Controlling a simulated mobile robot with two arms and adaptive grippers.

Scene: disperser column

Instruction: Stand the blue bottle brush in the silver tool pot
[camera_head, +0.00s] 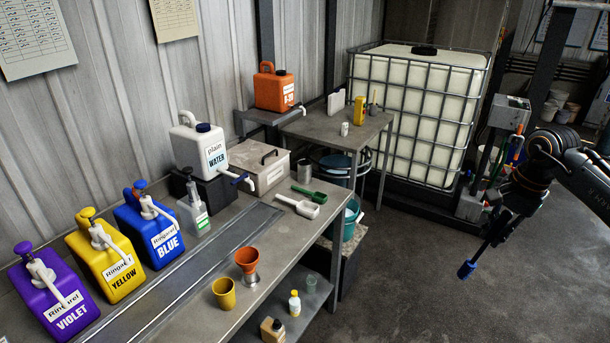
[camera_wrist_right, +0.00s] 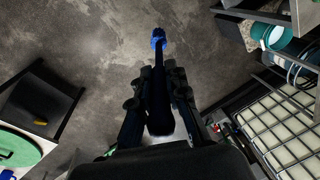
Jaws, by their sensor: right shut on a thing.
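The blue bottle brush (camera_head: 467,269) hangs head-down and tilted from my right gripper (camera_head: 505,207), over open floor at the right of the head view. In the right wrist view, the blue brush head (camera_wrist_right: 158,38) sticks out beyond the fingers of the right gripper (camera_wrist_right: 153,85), which are shut on its dark handle. A small silver cylinder (camera_head: 304,171) stands upright on the long bench, beside the scoops; it looks like the silver tool pot, but I cannot tell its contents. The brush is well apart from it. My left gripper is not in view.
The long bench holds violet (camera_head: 55,291), yellow (camera_head: 105,255) and blue (camera_head: 150,230) jugs, a white water jug (camera_head: 202,148), and green (camera_head: 309,193) and white (camera_head: 297,207) scoops. A caged tank (camera_head: 420,110) stands behind a smaller table (camera_head: 325,127). The floor at lower right is clear.

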